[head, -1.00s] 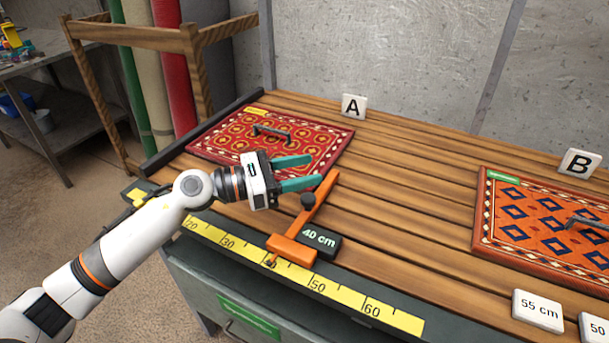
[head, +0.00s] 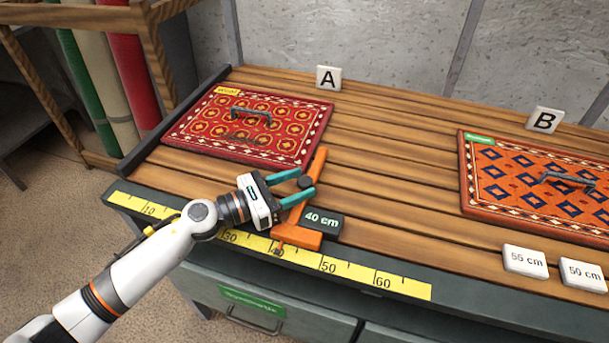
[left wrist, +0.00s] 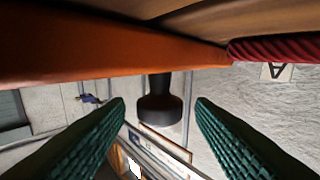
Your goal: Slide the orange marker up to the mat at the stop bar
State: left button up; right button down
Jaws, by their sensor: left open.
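The orange marker (head: 298,237) lies across the bench front, its foot at about 40 on the yellow ruler. Its arm reaches back beside the right edge of the red mat (head: 312,122); I cannot tell whether they touch. A black knob (head: 305,182) stands on the marker's arm. The red mat lies by the dark stop bar (head: 170,124) at the bench's left end. My left gripper (head: 302,184) is open, its teal fingers at either side of the knob. In the left wrist view the knob (left wrist: 160,106) shows between the fingers, below the orange arm (left wrist: 120,52).
A black "40 cm" block (head: 322,222) sits right of the marker. A blue-patterned orange mat (head: 480,205) lies to the right, with "55 cm" (head: 525,261) and "50 cm" (head: 583,274) tiles before it. Bare planks lie between the mats.

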pick_arm(q)
jog(key=shift+x, duration=1.1)
pick_arm(e)
jog(key=shift+a+r, duration=0.2)
jog(key=shift+a, duration=0.75)
jog(key=shift+d, duration=0.1)
pick_arm(q)
jog(key=c, duration=0.8)
jog(key=shift+w+a+f+b, duration=0.15)
jog(key=shift+a+f+b, duration=0.05)
jog(key=shift+a+b, duration=0.3)
jog(key=shift+a+r, duration=0.1)
jog(key=shift+r, duration=0.1)
jog(key=o, duration=0.8)
pick_arm(e)
jog(key=shift+d+f, duration=0.4)
jog(key=shift+f, duration=0.1)
